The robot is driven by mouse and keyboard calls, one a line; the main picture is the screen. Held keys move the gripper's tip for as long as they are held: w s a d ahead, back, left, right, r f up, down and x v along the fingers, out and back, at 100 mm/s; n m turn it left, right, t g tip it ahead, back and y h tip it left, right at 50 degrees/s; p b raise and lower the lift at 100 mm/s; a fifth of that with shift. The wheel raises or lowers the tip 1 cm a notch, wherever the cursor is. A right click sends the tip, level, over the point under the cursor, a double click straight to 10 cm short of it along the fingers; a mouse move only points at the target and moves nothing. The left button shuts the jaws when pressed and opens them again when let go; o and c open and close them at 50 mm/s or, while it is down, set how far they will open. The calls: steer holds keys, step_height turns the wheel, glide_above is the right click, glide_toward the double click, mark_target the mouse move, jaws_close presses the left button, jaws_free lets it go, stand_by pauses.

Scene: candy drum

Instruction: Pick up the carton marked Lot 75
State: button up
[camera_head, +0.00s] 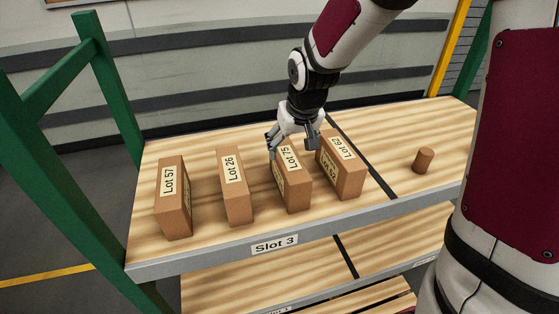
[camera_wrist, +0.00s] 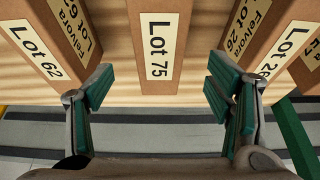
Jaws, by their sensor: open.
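The carton marked Lot 75 (camera_head: 292,180) is a brown upright box on the wooden shelf, third from the left in its row. Its label faces up in the head view. In the wrist view the Lot 75 carton (camera_wrist: 157,50) stands in the middle, between the fingers but farther off. My gripper (camera_head: 293,145) is at the back end of this carton, with a finger to either side. In the wrist view my gripper (camera_wrist: 160,95) is open and empty, with green pads. Whether a finger touches the carton cannot be told.
The Lot 62 carton (camera_head: 341,165) stands close on the right. The Lot 26 carton (camera_head: 235,187) and the Lot 57 carton (camera_head: 173,198) stand to the left. A small brown cylinder (camera_head: 423,161) is at far right. A green post (camera_head: 108,90) rises at the left.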

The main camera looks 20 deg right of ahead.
mark_target(288, 157)
steer(key=x, duration=0.5)
steer(key=shift+f, duration=0.15)
steer(key=x, duration=0.3)
steer(key=shift+s+f, duration=0.1)
steer(key=shift+f, duration=0.35)
steer(key=shift+w+f, duration=0.3)
steer(key=shift+f, duration=0.3)
steer(key=c, duration=1.6)
